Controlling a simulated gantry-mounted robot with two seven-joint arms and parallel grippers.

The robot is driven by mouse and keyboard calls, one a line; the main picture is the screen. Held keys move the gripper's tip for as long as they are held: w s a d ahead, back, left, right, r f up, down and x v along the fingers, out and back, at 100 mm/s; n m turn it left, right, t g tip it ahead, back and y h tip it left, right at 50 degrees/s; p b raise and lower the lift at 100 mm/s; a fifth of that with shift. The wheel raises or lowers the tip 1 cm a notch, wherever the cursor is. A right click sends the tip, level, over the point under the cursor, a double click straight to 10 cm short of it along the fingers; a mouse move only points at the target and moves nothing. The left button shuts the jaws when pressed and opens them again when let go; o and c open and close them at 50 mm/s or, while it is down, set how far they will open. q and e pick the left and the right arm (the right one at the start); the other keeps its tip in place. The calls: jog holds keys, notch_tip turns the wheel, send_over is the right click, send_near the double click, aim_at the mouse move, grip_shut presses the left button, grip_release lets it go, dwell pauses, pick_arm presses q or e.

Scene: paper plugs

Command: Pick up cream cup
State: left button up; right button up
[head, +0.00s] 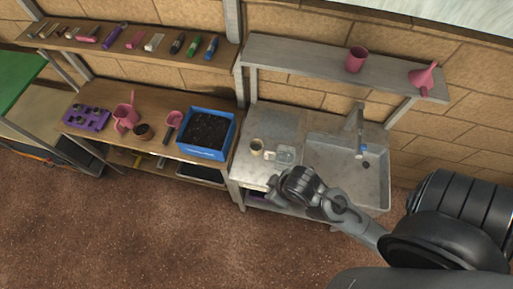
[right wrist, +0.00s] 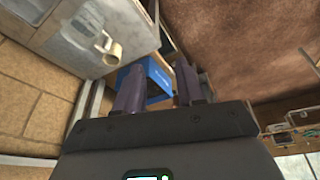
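The cream cup (head: 257,146) stands on the left part of the grey metal sink counter. It also shows in the right wrist view (right wrist: 113,54), up and left of the fingers. My right gripper (head: 273,191) is at the counter's front edge, in front of and apart from the cup. In the right wrist view its two dark fingers (right wrist: 159,75) are spread with nothing between them. My left gripper is not in view.
A clear glass container (head: 286,154) stands right of the cup, close to it. The sink (head: 345,175) with its tap (head: 360,125) lies further right. A blue box of soil (head: 207,133) is on the wooden bench to the left. A shelf (head: 310,60) hangs above the counter.

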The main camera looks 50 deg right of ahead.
jog(key=shift+o, duration=0.2)
dwell(0.3)
jog(key=o, duration=0.6)
